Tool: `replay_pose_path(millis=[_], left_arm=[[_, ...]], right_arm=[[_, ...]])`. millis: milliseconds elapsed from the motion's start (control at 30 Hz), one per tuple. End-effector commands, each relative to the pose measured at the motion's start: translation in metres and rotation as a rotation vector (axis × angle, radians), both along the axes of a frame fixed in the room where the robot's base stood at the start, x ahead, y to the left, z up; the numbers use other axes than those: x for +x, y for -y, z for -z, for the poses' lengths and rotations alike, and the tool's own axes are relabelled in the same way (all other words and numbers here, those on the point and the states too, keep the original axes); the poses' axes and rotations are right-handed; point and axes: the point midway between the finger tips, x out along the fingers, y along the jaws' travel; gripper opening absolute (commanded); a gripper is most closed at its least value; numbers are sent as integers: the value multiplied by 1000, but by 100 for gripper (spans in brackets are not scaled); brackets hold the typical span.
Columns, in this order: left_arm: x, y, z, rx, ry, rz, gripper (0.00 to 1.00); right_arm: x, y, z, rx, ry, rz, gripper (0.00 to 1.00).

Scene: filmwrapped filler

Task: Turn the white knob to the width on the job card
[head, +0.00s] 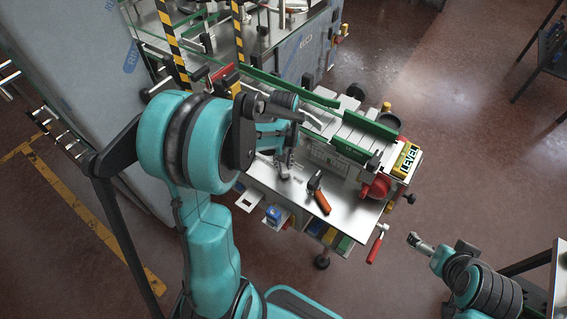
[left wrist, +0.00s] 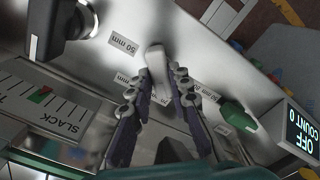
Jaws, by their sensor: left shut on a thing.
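The white knob (left wrist: 156,58) is a pale, rounded bar on a metal panel in the left wrist view. My left gripper (left wrist: 161,80) is shut on it, with one finger on each side; the fingers hide its lower part. A "50 mm" label (left wrist: 124,43) lies to the upper left of the knob, and other small labels sit around it, too small to read surely. In the head view my left gripper (head: 284,166) is down at the machine's panel and the knob cannot be made out. My right gripper (head: 419,243) is at lower right, away from the machine. I cannot make out a job card.
An orange-handled tool (head: 319,198) lies on the machine top. A red-handled crank (head: 376,246) sticks out in front.

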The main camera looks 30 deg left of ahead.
Motion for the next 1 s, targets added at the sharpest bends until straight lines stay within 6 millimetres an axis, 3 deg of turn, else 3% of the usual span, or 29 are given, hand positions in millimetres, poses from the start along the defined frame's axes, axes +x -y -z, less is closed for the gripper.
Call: replay_pose_path(millis=[1000], left_arm=[[0,0,0,0,0,964,0]], right_arm=[[0,0,13,0,0,0,100]])
